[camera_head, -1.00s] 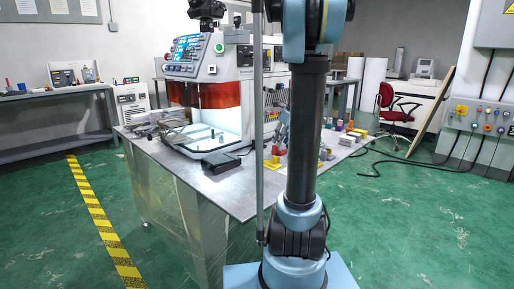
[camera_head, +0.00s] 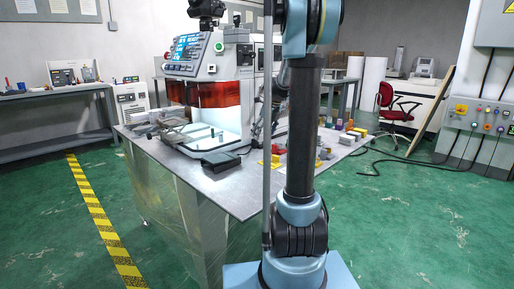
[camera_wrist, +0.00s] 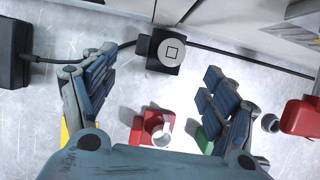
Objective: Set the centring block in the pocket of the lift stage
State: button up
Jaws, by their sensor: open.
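In the wrist view my gripper (camera_wrist: 160,62) is open, with its two blue padded fingers spread wide above the grey table top and nothing held between them. A red block with a pale cylindrical piece on it (camera_wrist: 155,130) lies lower, between the fingers. A grey round cap marked with a square (camera_wrist: 172,52) sits on a black base beyond the fingertips. I cannot tell which piece is the centring block, and I cannot make out the pocket of the lift stage. In the head view my arm hides part of the table and my gripper is not clear.
The machine with an orange window (camera_head: 208,95) stands on the table (camera_head: 235,195). A black box (camera_head: 220,161) lies before it. In the wrist view a green block (camera_wrist: 205,142) and a red part (camera_wrist: 301,118) lie right. Several small coloured parts lie right of my arm.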

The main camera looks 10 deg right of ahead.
aim_at(259, 141)
jog(key=shift+w+a, duration=0.3)
jog(key=shift+w, duration=0.2)
jog(key=shift+x, duration=2.45)
jog(key=c, duration=1.3)
